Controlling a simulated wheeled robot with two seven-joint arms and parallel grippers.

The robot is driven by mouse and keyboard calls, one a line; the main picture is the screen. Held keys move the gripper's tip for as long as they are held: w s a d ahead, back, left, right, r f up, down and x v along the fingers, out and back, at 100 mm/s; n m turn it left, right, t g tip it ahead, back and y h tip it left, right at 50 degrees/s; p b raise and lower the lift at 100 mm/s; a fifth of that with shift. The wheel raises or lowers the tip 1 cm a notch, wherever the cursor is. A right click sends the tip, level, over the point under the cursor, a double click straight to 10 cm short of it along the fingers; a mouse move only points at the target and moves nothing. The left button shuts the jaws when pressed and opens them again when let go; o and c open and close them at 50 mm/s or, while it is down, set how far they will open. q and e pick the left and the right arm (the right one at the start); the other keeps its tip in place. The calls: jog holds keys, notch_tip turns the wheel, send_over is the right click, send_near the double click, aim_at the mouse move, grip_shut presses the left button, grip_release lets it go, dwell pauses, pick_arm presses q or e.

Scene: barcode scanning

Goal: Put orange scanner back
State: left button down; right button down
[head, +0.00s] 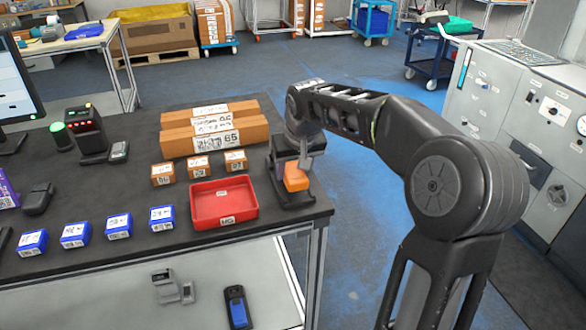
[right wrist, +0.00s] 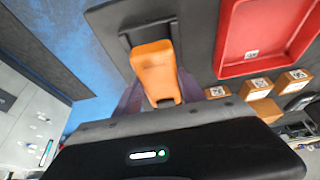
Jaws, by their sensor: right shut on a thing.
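The orange scanner (head: 296,180) is at the right end of the dark table, over a black stand (head: 297,201). My right gripper (head: 303,164) reaches down from above and is shut on the scanner. In the right wrist view the orange scanner (right wrist: 154,66) points away from the gripper (right wrist: 160,92), with its far end at the black stand (right wrist: 128,42). I cannot tell whether the scanner fully rests on the stand. My left gripper is not in view.
A red tray (head: 223,222) stands just left of the stand. Small brown boxes (head: 199,171) and long cardboard boxes (head: 215,140) lie behind it. Several blue boxes (head: 118,226) line the front. The table's right edge (head: 324,205) is close to the stand.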

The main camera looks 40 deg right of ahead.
jog(key=shift+f+b, duration=0.5)
jog(key=shift+f, duration=0.05)
jog(key=c, duration=0.7)
grip_release()
jog(key=shift+r, duration=0.1)
jog(key=shift+r+p, duration=0.25)
jog(key=shift+p, duration=0.05)
jog(key=v, duration=1.2)
jog(key=shift+a+r+p, duration=0.1)
jog(key=shift+r+p, duration=0.2)
